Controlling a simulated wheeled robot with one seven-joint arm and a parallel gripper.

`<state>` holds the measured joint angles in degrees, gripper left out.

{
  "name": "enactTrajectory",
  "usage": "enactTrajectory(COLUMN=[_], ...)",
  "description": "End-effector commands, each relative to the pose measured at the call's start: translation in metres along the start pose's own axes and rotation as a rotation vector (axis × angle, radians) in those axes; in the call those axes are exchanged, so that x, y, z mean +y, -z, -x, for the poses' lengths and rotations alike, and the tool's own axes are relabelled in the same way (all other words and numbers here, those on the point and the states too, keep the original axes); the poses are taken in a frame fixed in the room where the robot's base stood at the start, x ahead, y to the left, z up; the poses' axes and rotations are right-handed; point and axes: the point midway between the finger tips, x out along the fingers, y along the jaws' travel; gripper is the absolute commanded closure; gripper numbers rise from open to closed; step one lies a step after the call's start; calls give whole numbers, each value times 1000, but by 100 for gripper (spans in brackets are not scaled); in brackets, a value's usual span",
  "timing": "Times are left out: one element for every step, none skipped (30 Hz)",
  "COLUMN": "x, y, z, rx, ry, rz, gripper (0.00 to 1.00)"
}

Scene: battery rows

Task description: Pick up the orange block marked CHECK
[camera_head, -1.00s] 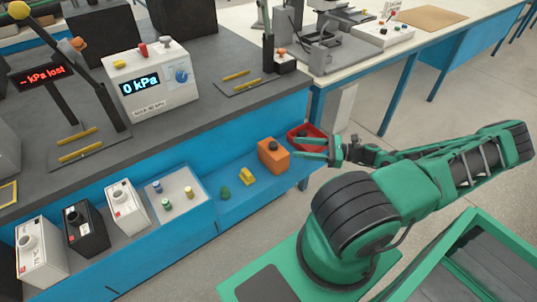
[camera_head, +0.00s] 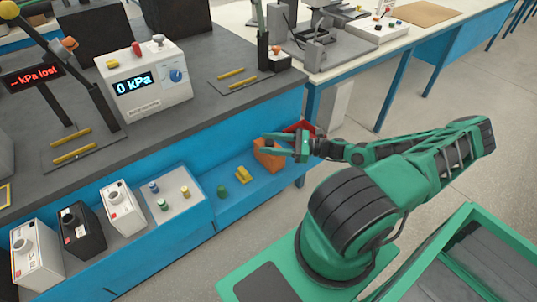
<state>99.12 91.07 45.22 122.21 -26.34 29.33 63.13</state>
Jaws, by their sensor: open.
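The orange block (camera_head: 268,164) stands at the right end of the blue lower shelf. No CHECK marking can be read on it from here. My gripper (camera_head: 265,143) points left, with its two green fingers apart and empty. In the picture the fingers overlap the block's upper part and hide its top. I cannot tell whether they touch the block or are clear of it.
A red tray (camera_head: 300,127) sits just behind my gripper, partly hidden. A yellow piece (camera_head: 243,174) and a green piece (camera_head: 222,191) stand left of the block. The grey bench (camera_head: 190,120) rises behind the shelf. Several battery-like boxes stand further left.

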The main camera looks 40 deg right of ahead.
Motion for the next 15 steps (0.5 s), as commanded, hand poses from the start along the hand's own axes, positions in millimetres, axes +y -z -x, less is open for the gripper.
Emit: enactTrajectory(x=[0,0,0,0,0,0,0,0,0,0,0,0,0,0,0], y=[0,0,0,0,0,0,0,0,0,0,0,0,0,0,0], z=[-1,-1,-1,0,0,0,0,0,0,0,0,0,0,0,0], rx=[0,0,0,0,0,0,0,0,0,0,0,0,0,0,0], ry=[0,0,0,0,0,0,0,0,0,0,0,0,0,0,1], rz=[0,0,0,0,0,0,0,0,0,0,0,0,0,0,0], gripper=[51,51,51,51,51,54,61,68,78,85,92,100,100,100,100])
